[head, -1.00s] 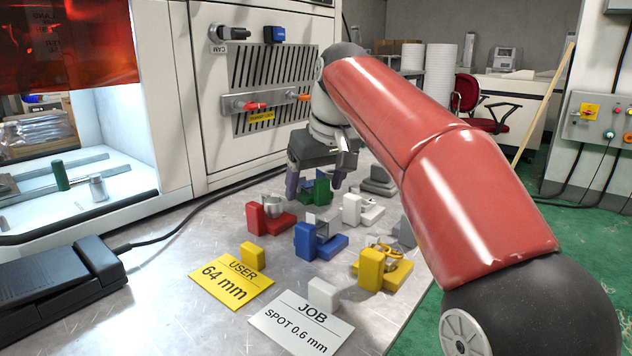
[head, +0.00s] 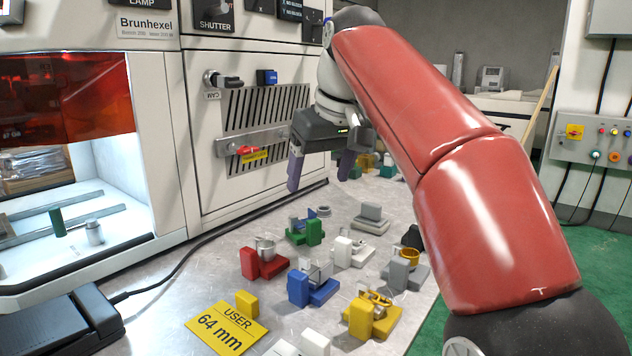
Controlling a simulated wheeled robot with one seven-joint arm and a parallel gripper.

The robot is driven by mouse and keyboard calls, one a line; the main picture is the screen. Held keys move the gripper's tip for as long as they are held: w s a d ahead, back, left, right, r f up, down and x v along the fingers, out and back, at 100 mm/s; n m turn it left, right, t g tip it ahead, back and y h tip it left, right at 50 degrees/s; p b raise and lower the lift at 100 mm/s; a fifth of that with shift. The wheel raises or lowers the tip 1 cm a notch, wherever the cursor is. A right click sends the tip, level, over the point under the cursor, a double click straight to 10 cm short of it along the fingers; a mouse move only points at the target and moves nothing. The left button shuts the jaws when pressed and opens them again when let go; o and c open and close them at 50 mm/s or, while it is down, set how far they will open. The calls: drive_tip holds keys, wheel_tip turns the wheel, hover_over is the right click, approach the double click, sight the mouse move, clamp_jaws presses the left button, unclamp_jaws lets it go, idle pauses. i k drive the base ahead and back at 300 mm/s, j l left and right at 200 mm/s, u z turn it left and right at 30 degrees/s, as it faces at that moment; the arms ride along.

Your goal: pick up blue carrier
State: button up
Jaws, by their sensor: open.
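The blue carrier (head: 300,287) stands on the metal table, with an upright blue block at its left and a clear-grey piece on its base. It sits between the red carrier (head: 250,263) and the yellow carrier (head: 360,318). My gripper (head: 322,174) is open and empty, raised above the far part of the table, behind and above the blue carrier. Its two purple-grey fingers point down, well apart from the carriers.
Green (head: 314,232), white (head: 342,251) and grey (head: 398,274) carriers stand close around. A yellow USER sign (head: 228,328) lies in front. The machine front (head: 250,100) borders the table at the back left. A black pedal (head: 65,322) is at the left.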

sight(311, 283)
drive_tip(key=k, duration=1)
